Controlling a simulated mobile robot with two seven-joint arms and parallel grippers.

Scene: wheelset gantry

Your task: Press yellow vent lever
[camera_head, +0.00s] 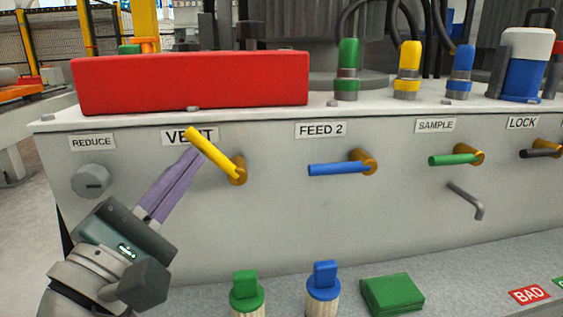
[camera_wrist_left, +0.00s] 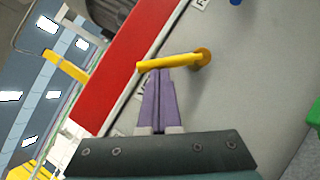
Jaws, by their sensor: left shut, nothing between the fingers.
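The yellow vent lever (camera_head: 215,154) sticks out from a brass pivot on the grey panel (camera_head: 300,220), under the VENT label (camera_head: 176,137). It is tilted, its free end up and to the left. My left gripper (camera_head: 198,152) has purple fingers, shut and empty, with the tips right at the lever's underside. In the left wrist view the lever (camera_wrist_left: 165,63) crosses just beyond the fingertips (camera_wrist_left: 160,72). I cannot tell whether they touch. My right gripper is not in view.
A red block (camera_head: 190,82) lies on top of the panel housing. A blue lever (camera_head: 335,168), a green lever (camera_head: 452,160) and a dark lever (camera_head: 540,153) stand to the right. A grey knob (camera_head: 92,181) is at left. Green and blue plugs (camera_head: 323,282) stand on the lower ledge.

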